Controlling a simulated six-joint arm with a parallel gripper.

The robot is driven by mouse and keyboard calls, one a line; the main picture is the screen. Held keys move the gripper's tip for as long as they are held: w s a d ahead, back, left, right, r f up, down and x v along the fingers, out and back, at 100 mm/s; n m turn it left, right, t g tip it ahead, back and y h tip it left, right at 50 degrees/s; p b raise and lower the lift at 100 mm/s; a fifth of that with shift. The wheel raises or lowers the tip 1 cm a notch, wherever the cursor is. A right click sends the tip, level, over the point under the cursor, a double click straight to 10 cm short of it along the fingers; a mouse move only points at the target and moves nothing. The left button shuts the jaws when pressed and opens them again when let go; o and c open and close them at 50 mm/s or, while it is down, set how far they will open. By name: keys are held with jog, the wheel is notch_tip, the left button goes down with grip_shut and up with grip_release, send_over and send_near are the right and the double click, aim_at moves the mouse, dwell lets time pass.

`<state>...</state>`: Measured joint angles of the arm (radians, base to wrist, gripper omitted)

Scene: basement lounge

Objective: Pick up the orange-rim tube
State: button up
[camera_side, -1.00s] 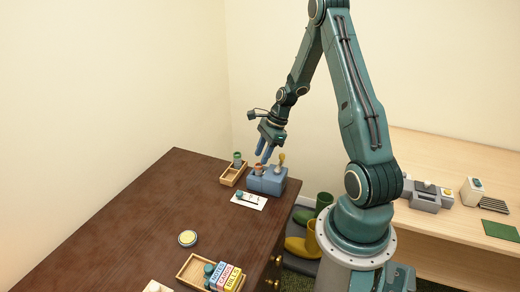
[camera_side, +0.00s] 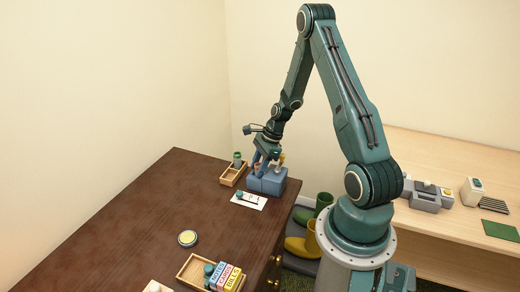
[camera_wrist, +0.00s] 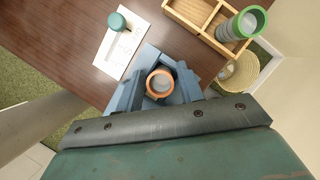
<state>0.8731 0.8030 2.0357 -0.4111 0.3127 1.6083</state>
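The orange-rim tube (camera_wrist: 160,84) shows in the wrist view from above, as an orange ring around a grey inside. It stands upright at the blue block (camera_side: 267,184) near the far right corner of the dark table. My gripper (camera_side: 265,166) points down over the block. Its two blue fingers lie on either side of the tube and look apart, with the tube between them. In the side view the fingers largely hide the tube. Whether either finger touches it cannot be told.
A green-rim tube (camera_wrist: 240,26) stands in a wooden tray (camera_wrist: 199,16) close by. A white card (camera_side: 248,200) with a teal-topped item lies in front of the block. The table's middle is mostly clear.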

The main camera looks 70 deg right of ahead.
aim_at(258, 165)
jog(key=c, duration=0.7)
jog(key=shift+c, duration=0.2)
jog(key=shift+r, duration=0.15)
notch_tip(258, 165, up, 20)
dwell(0.4)
dwell(0.5)
